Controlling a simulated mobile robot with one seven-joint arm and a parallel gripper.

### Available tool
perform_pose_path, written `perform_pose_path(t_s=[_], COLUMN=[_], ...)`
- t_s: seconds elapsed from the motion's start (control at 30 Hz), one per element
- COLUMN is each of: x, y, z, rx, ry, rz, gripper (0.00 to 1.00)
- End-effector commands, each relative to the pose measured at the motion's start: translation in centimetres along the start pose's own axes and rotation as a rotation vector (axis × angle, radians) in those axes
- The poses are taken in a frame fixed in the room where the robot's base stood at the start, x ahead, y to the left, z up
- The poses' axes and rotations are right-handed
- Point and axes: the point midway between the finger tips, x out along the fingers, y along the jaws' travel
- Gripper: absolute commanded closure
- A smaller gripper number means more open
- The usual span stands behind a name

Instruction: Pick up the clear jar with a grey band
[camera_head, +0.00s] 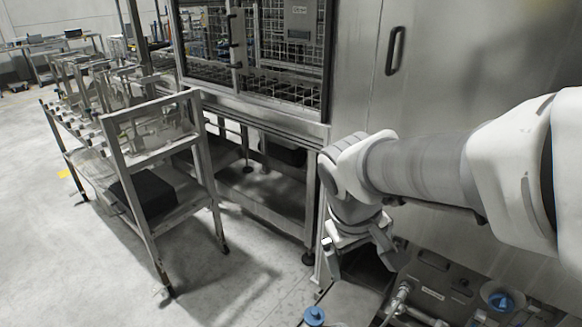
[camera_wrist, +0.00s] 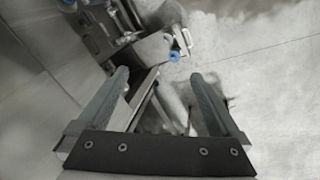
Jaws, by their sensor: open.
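I cannot make out a clear jar with a grey band for certain in either view. My gripper (camera_head: 358,262) hangs at the end of my arm, in front of the steel machine and above its lower fittings. In the wrist view my gripper (camera_wrist: 158,80) is open, with two grey fingers apart and nothing seen held between them. A small blue-topped object (camera_head: 314,316) shows at the bottom edge of the head view, mostly cut off. A blue piece (camera_wrist: 174,56) shows beyond the fingertips in the wrist view; its body is unclear.
A steel-panelled machine (camera_head: 455,70) with a caged window (camera_head: 265,50) fills the right and back. A metal cart (camera_head: 150,155) with a black box (camera_head: 142,195) stands at left. Pipes and a blue knob (camera_head: 501,301) are low at right. Floor (camera_head: 60,270) is clear at lower left.

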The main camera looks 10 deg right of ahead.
Motion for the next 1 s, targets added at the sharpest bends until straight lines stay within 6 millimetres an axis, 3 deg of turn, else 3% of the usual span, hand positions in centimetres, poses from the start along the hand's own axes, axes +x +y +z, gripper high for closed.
perform_pose_path(t_s=[0.03,0.57,1.0], x=[2.2,18.7,34.2], y=[-0.4,-3.4,-8.5], z=[-0.5,-5.6,-7.6], rx=[-0.043,-0.504,-0.965], ry=[-0.039,-0.305,-0.438], rz=[0.022,0.309,0.563], gripper=[0.0,0.0,0.0])
